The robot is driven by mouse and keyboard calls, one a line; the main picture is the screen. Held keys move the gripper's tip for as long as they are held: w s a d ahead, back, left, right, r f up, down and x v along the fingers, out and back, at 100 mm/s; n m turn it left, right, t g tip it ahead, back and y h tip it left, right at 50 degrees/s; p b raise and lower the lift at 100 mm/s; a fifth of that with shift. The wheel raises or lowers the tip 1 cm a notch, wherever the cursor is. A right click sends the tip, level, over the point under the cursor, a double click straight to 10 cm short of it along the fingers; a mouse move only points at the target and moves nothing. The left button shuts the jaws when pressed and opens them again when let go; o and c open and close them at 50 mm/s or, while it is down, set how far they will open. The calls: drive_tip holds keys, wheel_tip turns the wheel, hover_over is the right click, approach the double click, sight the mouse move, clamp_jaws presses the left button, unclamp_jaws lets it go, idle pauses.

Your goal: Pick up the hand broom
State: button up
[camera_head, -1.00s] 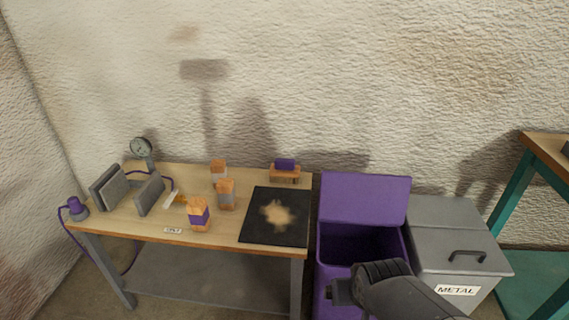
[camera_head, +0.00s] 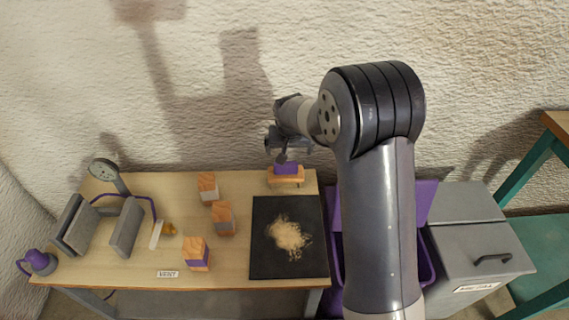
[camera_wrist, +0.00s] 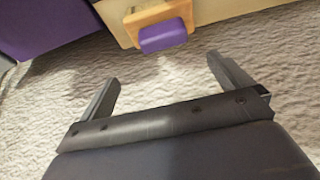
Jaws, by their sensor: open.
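What looks like the hand broom, an orange-brown wooden piece with a purple top (camera_head: 286,168), is at the back edge of the workbench, behind the black mat. In the wrist view its purple part (camera_wrist: 163,35) shows at the top, beyond the gap between my fingers. My gripper (camera_head: 283,155) is open and empty, above and just behind it near the wall. In the wrist view my gripper (camera_wrist: 163,72) has its two fingers wide apart, touching nothing.
A black mat (camera_head: 262,258) with a pile of sawdust lies in front. Several wood blocks, including one with a purple band (camera_head: 197,254), stand to the left. Grey upright plates (camera_head: 126,228) and a gauge (camera_head: 103,170) are at far left. A purple bin (camera_head: 429,260) and grey metal bin (camera_head: 480,240) stand right.

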sight(286, 164)
drive_tip(key=x, duration=0.5)
drive_tip(key=shift+f, duration=0.1)
drive_tip(key=shift+s+a+x, duration=0.1)
drive_tip(key=shift+a+x, duration=0.05)
drive_tip(key=shift+x, duration=0.75)
drive_tip(key=shift+s+a+x, duration=0.1)
drive_tip(key=shift+x, duration=0.75)
drive_tip(key=shift+s+a+x, duration=0.1)
drive_tip(key=shift+a+x, duration=0.05)
drive_tip(key=shift+x, duration=0.75)
drive_tip(key=shift+f, duration=0.15)
drive_tip(key=c, duration=1.5)
